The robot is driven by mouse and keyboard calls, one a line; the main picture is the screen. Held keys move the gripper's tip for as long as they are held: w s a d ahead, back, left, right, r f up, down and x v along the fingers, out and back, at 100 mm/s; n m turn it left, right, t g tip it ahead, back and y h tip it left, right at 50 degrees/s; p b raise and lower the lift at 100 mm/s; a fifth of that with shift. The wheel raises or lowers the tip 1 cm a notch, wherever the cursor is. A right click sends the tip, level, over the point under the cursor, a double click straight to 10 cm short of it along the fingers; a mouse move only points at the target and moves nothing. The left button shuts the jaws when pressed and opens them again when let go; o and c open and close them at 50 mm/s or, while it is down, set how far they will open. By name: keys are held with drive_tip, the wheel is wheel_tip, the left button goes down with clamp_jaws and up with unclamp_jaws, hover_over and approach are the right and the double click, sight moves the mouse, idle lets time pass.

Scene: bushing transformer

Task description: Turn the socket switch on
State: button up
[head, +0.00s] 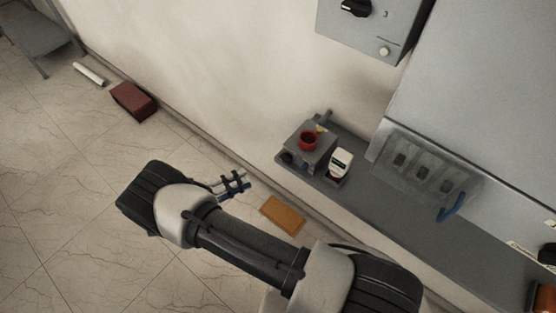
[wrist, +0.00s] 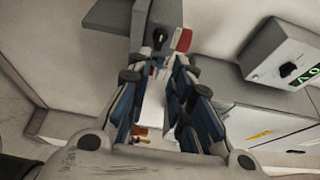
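No part is plainly marked as the socket switch. A grey wall box (head: 372,28) with a black rotary knob (head: 356,7) and a small pale button is at the top of the head view. A clear-covered panel (head: 425,168) with several dark sockets or switches sits on the bench at right; I cannot tell which. My gripper (head: 234,184) is left of the bench, apart from all of these. In the wrist view my gripper (wrist: 163,100) has its fingers spread with a gap between them. A black knob (wrist: 159,37) on a grey surface shows beyond them.
A grey tray on the bench holds a box with a red round part (head: 308,141) and a white device (head: 340,163). A blue handle (head: 451,207) is at right. An orange board (head: 283,215) and a dark red box (head: 133,102) lie on the floor. The left floor is mostly clear.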

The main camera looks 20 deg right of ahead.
sight(286, 158)
drive_tip(key=x, duration=1.3)
drive_tip(key=shift+d, duration=0.2)
drive_tip(key=shift+c, duration=0.2)
clamp_jaws()
